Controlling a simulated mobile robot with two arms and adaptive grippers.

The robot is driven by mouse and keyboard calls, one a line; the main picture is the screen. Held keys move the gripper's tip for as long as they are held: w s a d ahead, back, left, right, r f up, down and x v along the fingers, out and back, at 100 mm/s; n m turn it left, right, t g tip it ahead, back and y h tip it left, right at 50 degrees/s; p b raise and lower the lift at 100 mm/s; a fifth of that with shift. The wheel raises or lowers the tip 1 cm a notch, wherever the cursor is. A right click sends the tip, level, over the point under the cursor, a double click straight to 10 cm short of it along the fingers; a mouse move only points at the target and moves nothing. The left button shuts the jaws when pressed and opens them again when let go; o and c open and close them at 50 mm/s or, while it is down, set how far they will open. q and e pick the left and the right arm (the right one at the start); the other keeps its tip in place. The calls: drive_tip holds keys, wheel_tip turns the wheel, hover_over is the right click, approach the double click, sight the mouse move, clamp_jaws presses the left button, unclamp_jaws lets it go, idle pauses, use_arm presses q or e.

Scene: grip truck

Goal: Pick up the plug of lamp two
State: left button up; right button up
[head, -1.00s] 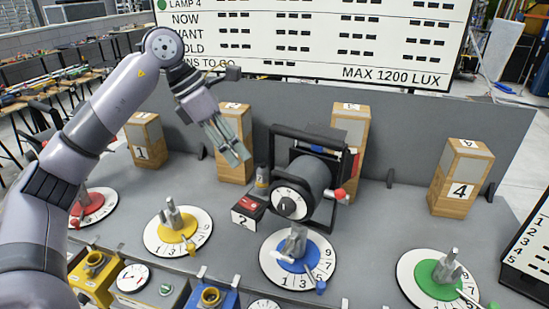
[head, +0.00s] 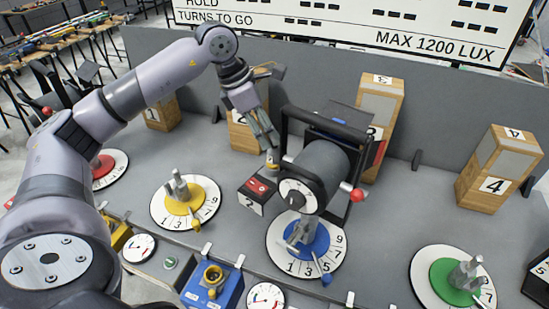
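A black box (head: 252,199) with a red top and a "2" on its front stands near the middle of the grey table. A small upright grey piece with a brownish part (head: 269,169), possibly the plug, stands at its back edge. My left gripper (head: 268,143) points down just above this piece, and no contact is visible. Its fingers lie close together at this angle, so the gap between them is unclear. Wooden block 2 (head: 243,133) stands behind the gripper, partly hidden by it. My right gripper is not in view.
A grey drum-shaped device (head: 325,170) in a black frame, with a red knob (head: 357,194), stands close to the right of the box. A yellow dial (head: 177,217) and a blue dial (head: 318,240) with upright grey handles are in front. Block 4 (head: 486,190) is at right.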

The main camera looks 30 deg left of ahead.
sight(274, 151)
use_arm(q)
drive_tip(key=shift+x, duration=0.8)
drive_tip(key=p+x, duration=0.1)
drive_tip(key=x, duration=0.1)
drive_tip(key=p+x, duration=0.2)
drive_tip(key=shift+s+a+f, duration=0.1)
drive_tip(key=shift+s+f, duration=0.05)
drive_tip(key=shift+f, duration=0.55)
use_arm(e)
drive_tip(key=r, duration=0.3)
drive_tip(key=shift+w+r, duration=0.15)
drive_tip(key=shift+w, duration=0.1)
use_arm(q)
drive_tip(key=shift+c, duration=0.2)
clamp_jaws()
